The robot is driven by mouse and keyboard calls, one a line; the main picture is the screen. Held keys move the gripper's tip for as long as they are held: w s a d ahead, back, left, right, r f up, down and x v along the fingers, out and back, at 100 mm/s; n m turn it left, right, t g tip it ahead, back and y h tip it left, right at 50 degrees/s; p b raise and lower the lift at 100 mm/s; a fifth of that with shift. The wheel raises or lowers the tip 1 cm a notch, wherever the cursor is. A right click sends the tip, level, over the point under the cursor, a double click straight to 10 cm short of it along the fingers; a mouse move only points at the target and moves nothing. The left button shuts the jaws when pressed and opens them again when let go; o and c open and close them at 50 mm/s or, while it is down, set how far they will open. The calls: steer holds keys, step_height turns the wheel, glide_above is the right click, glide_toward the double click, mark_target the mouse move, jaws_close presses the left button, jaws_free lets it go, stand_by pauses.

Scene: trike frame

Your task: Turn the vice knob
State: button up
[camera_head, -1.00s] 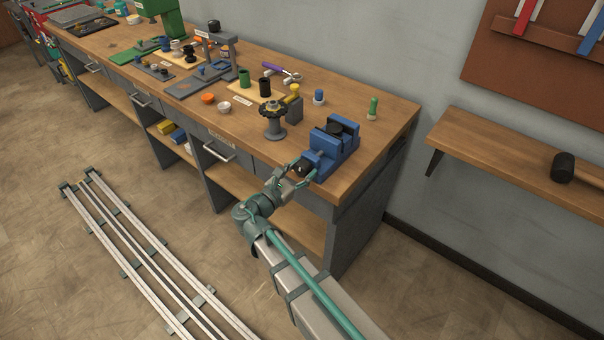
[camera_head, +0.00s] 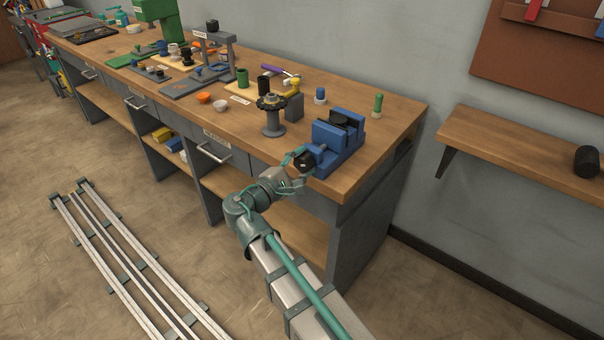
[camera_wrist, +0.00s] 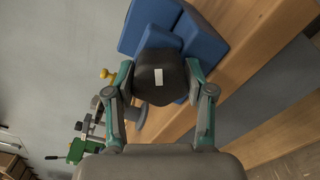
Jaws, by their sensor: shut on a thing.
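The blue vice (camera_head: 338,142) stands near the right front edge of the workbench. Its black knob (camera_head: 304,161) faces the front. In the wrist view the knob (camera_wrist: 158,78) is a dark rounded shape with a white mark, in front of the blue vice body (camera_wrist: 205,45). My gripper (camera_head: 300,163) is at the knob. In the wrist view my gripper (camera_wrist: 160,80) has one teal finger on each side of the knob, shut on it. A black round piece sits in the vice jaws (camera_head: 344,120).
The wooden bench (camera_head: 395,105) carries a grey stand with a dark toothed wheel (camera_head: 272,114) left of the vice, and a small green peg (camera_head: 378,104) behind it. A wall shelf (camera_head: 510,150) holds a dark cylinder. Floor rails (camera_head: 130,270) lie at left.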

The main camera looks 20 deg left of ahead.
steer(key=m+b, duration=0.3)
steer(key=shift+f, duration=0.2)
steer(key=shift+r+m+b, duration=0.2)
steer(key=shift+m+b, duration=1)
steer(key=shift+b, duration=0.1)
steer(key=o, duration=1.1)
steer(key=shift+o, duration=0.2)
steer(key=v, duration=1.2)
